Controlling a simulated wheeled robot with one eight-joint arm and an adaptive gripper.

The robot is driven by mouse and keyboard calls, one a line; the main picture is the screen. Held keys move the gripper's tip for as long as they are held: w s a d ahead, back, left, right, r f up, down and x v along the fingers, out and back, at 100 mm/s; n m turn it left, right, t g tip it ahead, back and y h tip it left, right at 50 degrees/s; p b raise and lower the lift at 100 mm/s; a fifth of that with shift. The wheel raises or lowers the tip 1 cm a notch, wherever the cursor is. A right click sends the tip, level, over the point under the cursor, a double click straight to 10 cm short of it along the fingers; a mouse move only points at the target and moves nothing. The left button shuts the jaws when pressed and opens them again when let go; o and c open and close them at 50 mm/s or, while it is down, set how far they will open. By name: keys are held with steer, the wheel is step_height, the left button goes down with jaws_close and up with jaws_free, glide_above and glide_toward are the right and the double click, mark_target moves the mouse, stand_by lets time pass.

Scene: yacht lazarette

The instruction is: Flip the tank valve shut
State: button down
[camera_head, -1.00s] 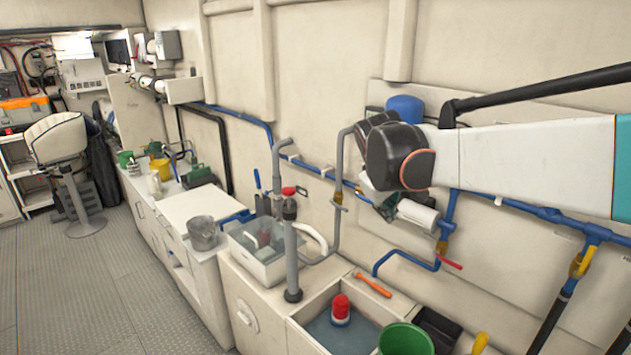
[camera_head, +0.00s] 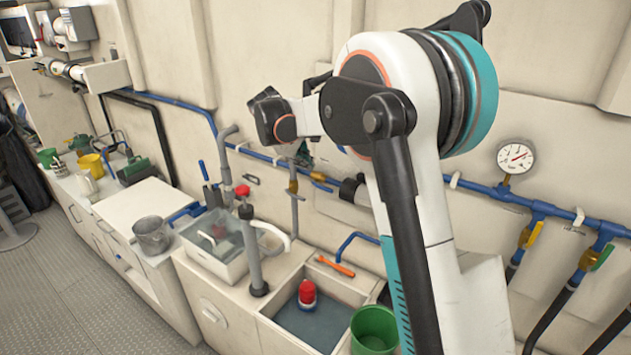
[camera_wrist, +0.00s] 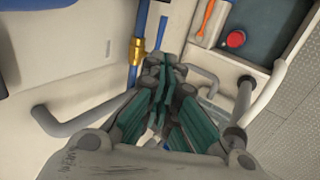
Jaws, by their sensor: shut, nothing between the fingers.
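My gripper (camera_wrist: 163,72) is shut and empty in the wrist view, its green-padded fingers together. In the head view its small dark green end (camera_head: 303,156) shows partly, in front of the wall pipes. Close to the fingertips in the wrist view is a brass valve (camera_wrist: 137,50) on a blue pipe, with a blue lever (camera_wrist: 162,32) beside it. The same brass valve (camera_head: 293,186) appears below my wrist in the head view. Farther right are a yellow-handled valve (camera_head: 535,233) and a green-handled valve (camera_head: 601,258). I cannot tell which is the tank valve. No contact is clear.
A grey riser pipe (camera_head: 252,245) stands between the clear bin (camera_head: 196,247) and the sink (camera_head: 326,342). The sink holds a red-topped object (camera_head: 307,292). An orange tool (camera_head: 335,266) lies on its back edge. A gauge (camera_head: 516,157) is on the right.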

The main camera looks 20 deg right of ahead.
mark_target(322, 187)
steer(key=x, duration=1.4)
steer(key=shift+s, duration=0.1)
steer(key=shift+s+d+f+m+t+y+b, duration=0.1)
steer(key=shift+s+f+m+t+y+b, duration=0.2)
steer(key=shift+t+b, duration=0.4)
step_height(322, 187, down, 6)
steer(key=w+m+t+y+b, duration=0.1)
steer(key=m+t+y+b, duration=0.2)
steer(key=t+b, duration=0.5)
steer(key=y+b, duration=0.1)
steer(key=b, duration=0.4)
steer(key=shift+a+f+m, duration=0.2)
steer(key=shift+a+m, duration=0.05)
steer(key=shift+m, duration=0.05)
steer(key=shift+r, duration=0.15)
steer(key=shift+r+p, duration=0.35)
steer(key=shift+r, duration=0.35)
